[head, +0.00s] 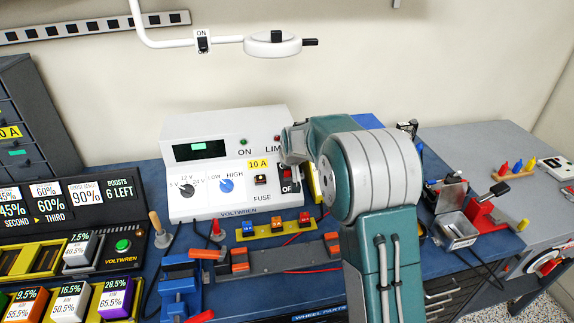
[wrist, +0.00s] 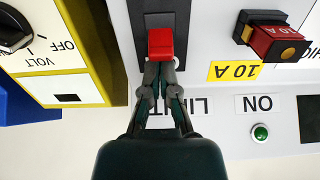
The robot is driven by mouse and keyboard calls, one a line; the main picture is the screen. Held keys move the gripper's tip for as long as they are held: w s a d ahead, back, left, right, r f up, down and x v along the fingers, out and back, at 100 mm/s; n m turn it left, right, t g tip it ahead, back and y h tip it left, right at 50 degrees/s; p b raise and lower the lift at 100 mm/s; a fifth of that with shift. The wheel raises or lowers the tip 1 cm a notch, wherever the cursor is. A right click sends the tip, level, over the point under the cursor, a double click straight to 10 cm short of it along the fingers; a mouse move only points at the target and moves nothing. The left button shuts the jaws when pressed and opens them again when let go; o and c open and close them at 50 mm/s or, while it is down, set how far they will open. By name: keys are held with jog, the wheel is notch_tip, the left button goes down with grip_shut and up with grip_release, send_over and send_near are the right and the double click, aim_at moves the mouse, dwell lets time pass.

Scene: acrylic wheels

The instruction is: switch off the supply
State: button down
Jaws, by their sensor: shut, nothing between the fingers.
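The supply (head: 210,130) is a white sloped box marked VOLTWREN, standing at the back of the blue bench. Its black-framed switch (head: 287,173) is at the right of its panel, partly covered by my arm. In the wrist view, which is upside down, the switch's red rocker (wrist: 160,43) is at top centre. My gripper (wrist: 160,66) is shut and empty, its tips right at the rocker's edge; I cannot tell whether they touch. The ON lamp (wrist: 260,132) is green; it also shows in the head view (head: 243,141).
A red fuse holder (wrist: 273,37) sits beside the switch, and a yellow-edged meter (wrist: 75,50) stands on its other side. Several coloured terminals (head: 277,223) and a dark rail (head: 280,258) lie in front of the supply. A lamp arm (head: 270,44) hangs above.

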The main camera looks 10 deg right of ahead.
aim_at(288, 172)
jog(key=shift+s+f+t, duration=0.1)
jog(key=shift+s+t, duration=0.2)
jog(key=shift+t, duration=0.75)
jog(key=shift+s+f+t, duration=0.1)
jog(key=shift+s+t, duration=0.2)
jog(key=shift+t, duration=0.75)
dwell(2.6)
jog(key=shift+s+f, duration=0.1)
jog(key=shift+s, duration=0.4)
dwell(1.8)
jog(key=shift+s+f, duration=0.1)
jog(key=shift+s, duration=0.25)
jog(key=shift+s, duration=0.7)
